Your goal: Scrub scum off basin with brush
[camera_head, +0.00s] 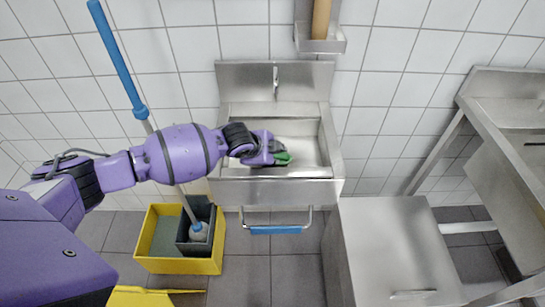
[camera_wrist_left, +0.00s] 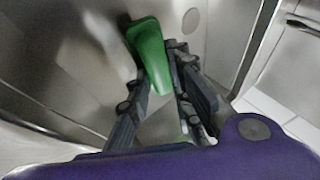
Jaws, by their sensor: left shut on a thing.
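The steel basin (camera_head: 328,150) is mounted on the tiled wall, with a tap (camera_head: 276,80) at its back. My left gripper (camera_head: 277,157) is over the basin's interior, shut on the green brush (camera_head: 284,158). Only a small green part of the brush shows past the fingers there. In the left wrist view the brush's green body (camera_wrist_left: 150,52) sits between the dark fingers (camera_wrist_left: 160,75). I cannot see its bristles or tell whether they touch the basin. Faint brownish smears (camera_wrist_left: 82,50) show on the steel in the wrist view. My right gripper is not in view.
A yellow bucket (camera_head: 153,264) with a grey insert and a blue-handled mop (camera_head: 118,62) stands on the floor left of the basin. A blue-gripped bar (camera_head: 275,230) juts below the basin front. A steel cabinet (camera_head: 385,235) and steel table (camera_head: 500,110) stand right.

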